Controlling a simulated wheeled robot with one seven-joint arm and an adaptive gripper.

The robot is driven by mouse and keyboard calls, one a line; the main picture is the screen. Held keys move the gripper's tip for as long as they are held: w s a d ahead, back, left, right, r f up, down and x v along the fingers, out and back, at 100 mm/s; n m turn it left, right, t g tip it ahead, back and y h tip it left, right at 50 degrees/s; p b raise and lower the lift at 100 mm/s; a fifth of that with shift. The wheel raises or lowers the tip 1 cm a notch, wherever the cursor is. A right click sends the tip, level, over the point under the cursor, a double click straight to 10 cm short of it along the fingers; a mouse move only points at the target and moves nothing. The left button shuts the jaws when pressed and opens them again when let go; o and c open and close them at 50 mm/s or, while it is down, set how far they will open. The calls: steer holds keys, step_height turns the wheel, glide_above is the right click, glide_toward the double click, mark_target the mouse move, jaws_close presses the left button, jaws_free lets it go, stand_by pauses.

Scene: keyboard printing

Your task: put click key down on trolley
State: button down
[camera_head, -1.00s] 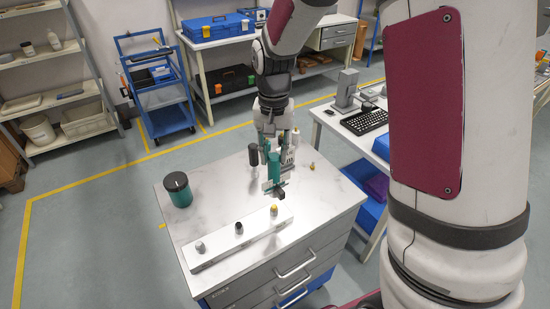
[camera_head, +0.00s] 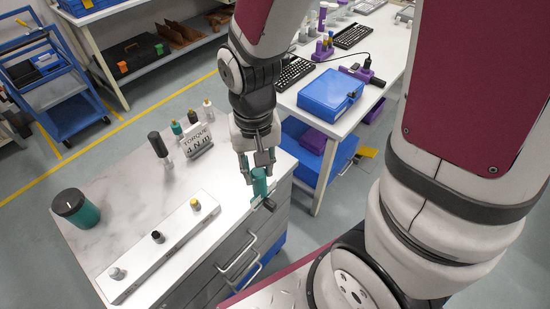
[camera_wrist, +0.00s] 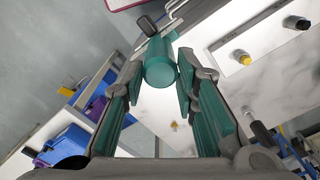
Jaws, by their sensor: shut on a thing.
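My gripper (camera_head: 260,168) is shut on the click key (camera_head: 260,185), a teal cylinder with a dark head at its lower end. I hold it at the right end of the marble-topped drawer cabinet (camera_head: 115,190), by its front corner. In the wrist view the click key (camera_wrist: 160,68) sits between the two teal-padded fingers, its round end facing the camera. Whether it touches the top is unclear. A blue wheeled trolley (camera_head: 68,108) stands at the far left, behind the cabinet.
On the cabinet are a white strip (camera_head: 165,250) with three knobs, a dark-lidded teal canister (camera_head: 75,208), a torque sign (camera_head: 197,141) and several upright drivers. A white table (camera_head: 320,135) with a blue case (camera_head: 331,95) stands right. Bare marble lies between canister and sign.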

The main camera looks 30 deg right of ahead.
steer(key=shift+s+d+f, duration=0.3)
steer(key=shift+d, duration=0.15)
steer(key=shift+w+d+f+b, duration=0.1)
steer(key=shift+d+b, duration=0.15)
steer(key=shift+b, duration=0.05)
steer(key=w+d+f, duration=0.1)
steer(key=w+f, duration=0.1)
steer(key=w, duration=0.5)
steer(key=w+d+f, duration=0.1)
steer(key=w+f, duration=0.1)
steer(key=w, duration=0.6)
steer(key=shift+d+f, duration=0.3)
steer(key=shift+f, duration=0.1)
steer(key=shift+w+f, duration=0.1)
steer(key=c, duration=1.3)
jaws_free()
steer(key=shift+f, duration=0.1)
